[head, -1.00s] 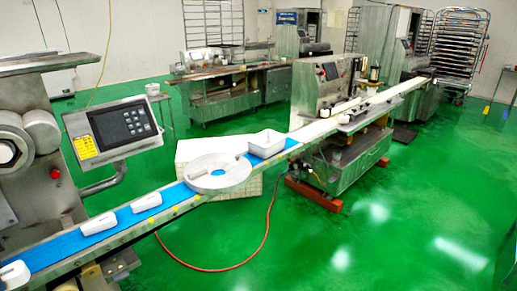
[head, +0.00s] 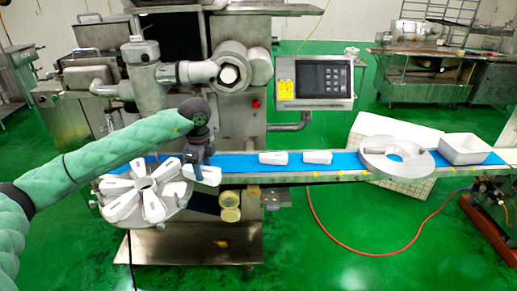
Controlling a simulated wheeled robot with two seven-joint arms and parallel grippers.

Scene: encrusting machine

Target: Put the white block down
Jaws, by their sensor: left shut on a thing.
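My left arm comes in from the left, and my left gripper (head: 203,166) points down over the left end of the blue conveyor belt (head: 240,164). It is shut on a white block (head: 209,176), which is at or just above the belt; I cannot tell if it touches. Two more white blocks, one (head: 273,158) and another (head: 318,157), lie on the belt to the right. Several white blocks stand out like spokes on a round metal plate (head: 178,209) left of the gripper. My right gripper is not in view.
A control panel (head: 313,82) and a metal machine (head: 232,110) stand behind the belt. Bare belt shows between the held block and the other blocks.

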